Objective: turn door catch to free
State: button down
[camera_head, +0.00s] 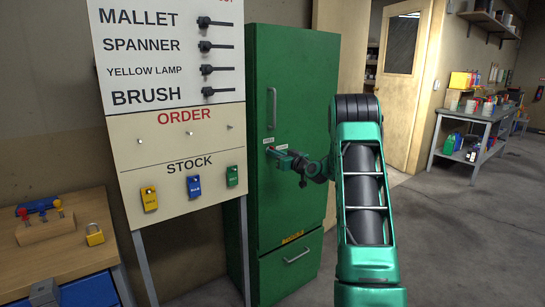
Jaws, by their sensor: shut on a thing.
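A tall green cabinet (290,85) stands in the middle of the view, with its door closed. Its door catch (268,150) is low on the door's left side, below a vertical handle (271,108). Two small pale labels sit by the catch, too small to read. My gripper (274,153) reaches in from the right and is shut on the catch. My gripper hides most of the catch, so its exact angle cannot be told.
A white board (175,130) with black hooks and hanging tags stands close on the left. A wooden workbench (85,222) with a yellow padlock (94,235) is at lower left. A grey table (485,118) stands far right. The floor at right is clear.

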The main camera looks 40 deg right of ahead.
jog(key=shift+f, duration=0.25)
dwell(0.3)
jog(key=c, duration=1.9)
grip_release()
jog(key=shift+r, duration=0.1)
jog(key=shift+o, duration=0.2)
jog(key=s, duration=1)
jog(key=shift+s, duration=0.3)
